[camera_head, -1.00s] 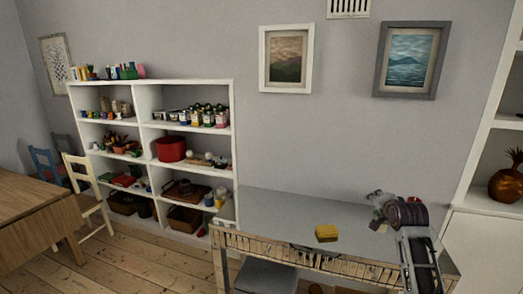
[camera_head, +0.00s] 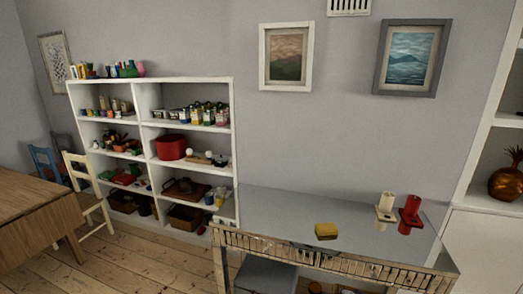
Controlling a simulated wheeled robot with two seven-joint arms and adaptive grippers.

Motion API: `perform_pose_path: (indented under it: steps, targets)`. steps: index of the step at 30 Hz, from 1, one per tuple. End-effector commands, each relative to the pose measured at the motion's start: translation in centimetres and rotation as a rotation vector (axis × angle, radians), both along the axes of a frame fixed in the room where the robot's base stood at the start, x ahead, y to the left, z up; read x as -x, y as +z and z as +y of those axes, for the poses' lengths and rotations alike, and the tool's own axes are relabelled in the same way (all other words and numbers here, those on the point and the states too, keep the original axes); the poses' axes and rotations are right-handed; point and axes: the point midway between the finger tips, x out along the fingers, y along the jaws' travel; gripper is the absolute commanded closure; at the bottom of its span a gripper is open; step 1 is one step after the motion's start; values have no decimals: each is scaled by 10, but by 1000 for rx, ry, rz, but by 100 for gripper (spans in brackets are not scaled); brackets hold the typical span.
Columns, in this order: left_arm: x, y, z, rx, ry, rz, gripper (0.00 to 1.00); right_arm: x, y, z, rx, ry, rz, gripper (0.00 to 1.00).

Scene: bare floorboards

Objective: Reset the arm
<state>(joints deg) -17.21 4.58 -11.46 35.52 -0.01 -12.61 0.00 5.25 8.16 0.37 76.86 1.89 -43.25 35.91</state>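Neither of my arms nor either gripper shows in the head view now. A grey-topped table (camera_head: 290,213) with a slatted front edge stands ahead of me. A yellow block (camera_head: 326,231) lies on it near the front edge. A cream holder-like object (camera_head: 386,207) and a red one (camera_head: 410,214) of similar shape stand upright side by side at the table's right end. Nothing covers them.
A white shelf unit (camera_head: 236,150) full of jars, pots and baskets stands against the wall at left. A wooden table (camera_head: 35,205) and a cream chair (camera_head: 88,195) are at far left. A white cabinet (camera_head: 485,240) stands at right. The table's middle is clear.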

Motion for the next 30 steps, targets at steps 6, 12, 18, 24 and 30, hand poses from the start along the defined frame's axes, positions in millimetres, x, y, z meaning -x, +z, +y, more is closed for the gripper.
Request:
perform_pose_path:
  steps: [6, 12, 18, 24, 30]
  targets:
    - [0, 0, 0, 0, 0, 0, 54, 56, -81, 15, 51, 98, 101, 54]
    - [0, 0, 0, 0, 0, 0, 54, 115, -146, 28, 93, 191, 186, 54]
    - [0, 0, 0, 0, 0, 0, 54, 180, -203, 40, 126, 287, 266, 54]
    - [0, 0, 0, 0, 0, 0, 54, 253, -252, 52, 155, 386, 344, 54]
    - [0, 0, 0, 0, 0, 0, 54, 330, -292, 62, 178, 488, 418, 54]
